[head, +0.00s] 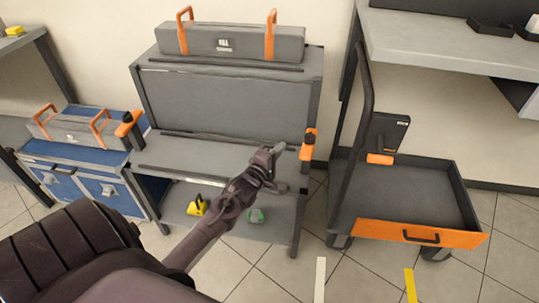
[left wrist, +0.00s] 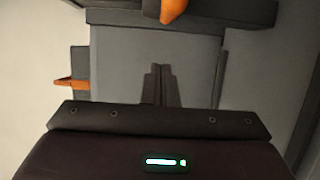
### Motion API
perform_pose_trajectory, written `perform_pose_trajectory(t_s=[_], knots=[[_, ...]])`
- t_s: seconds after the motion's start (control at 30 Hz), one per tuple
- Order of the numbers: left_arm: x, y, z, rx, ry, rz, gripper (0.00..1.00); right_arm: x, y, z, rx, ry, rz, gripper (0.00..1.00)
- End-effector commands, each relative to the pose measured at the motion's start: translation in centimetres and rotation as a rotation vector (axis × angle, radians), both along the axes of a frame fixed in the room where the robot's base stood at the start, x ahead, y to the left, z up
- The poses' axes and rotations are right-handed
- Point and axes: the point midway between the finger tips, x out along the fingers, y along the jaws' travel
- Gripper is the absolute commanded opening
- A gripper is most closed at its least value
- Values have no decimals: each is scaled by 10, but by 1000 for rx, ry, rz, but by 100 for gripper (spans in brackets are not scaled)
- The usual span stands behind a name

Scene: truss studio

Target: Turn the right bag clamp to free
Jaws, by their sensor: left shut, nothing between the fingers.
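The right bag clamp (head: 308,147) is an orange lever with a dark knob on the right post of the grey rack (head: 228,105). The left bag clamp (head: 128,126), also orange with a dark knob, is on the left post. My left gripper (head: 279,150) is shut and empty, just left of the right clamp in the head view; whether they touch I cannot tell. Its closed fingers (left wrist: 158,85) also show in the left wrist view. An orange piece (left wrist: 70,84) at the left there may be a clamp. My right gripper is out of view.
A long grey bag (head: 231,43) with orange handles lies on the rack's top. A similar bag (head: 75,128) lies on a blue cabinet (head: 45,175) at left. Yellow and green items are on the lower shelf. An orange-fronted cart (head: 400,235) stands at right.

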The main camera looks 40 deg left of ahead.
Motion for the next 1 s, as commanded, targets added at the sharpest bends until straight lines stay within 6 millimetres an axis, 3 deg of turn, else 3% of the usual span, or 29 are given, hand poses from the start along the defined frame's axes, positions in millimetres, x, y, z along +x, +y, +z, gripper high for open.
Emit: perform_pose_trajectory(t_s=[0.03, 0.23, 0.73, 0.83, 1.0], knots=[[2, -12, -1, -3, 1, -5, 0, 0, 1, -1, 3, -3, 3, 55], [9, -33, 0, -1, 0, -2, 0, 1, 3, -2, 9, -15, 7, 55], [11, -41, 1, -2, 1, -1, 0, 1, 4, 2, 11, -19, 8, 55], [13, -50, 4, -6, 2, 0, 0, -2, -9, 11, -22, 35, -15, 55], [13, -58, 2, -3, 1, -5, 0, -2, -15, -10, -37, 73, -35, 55]])
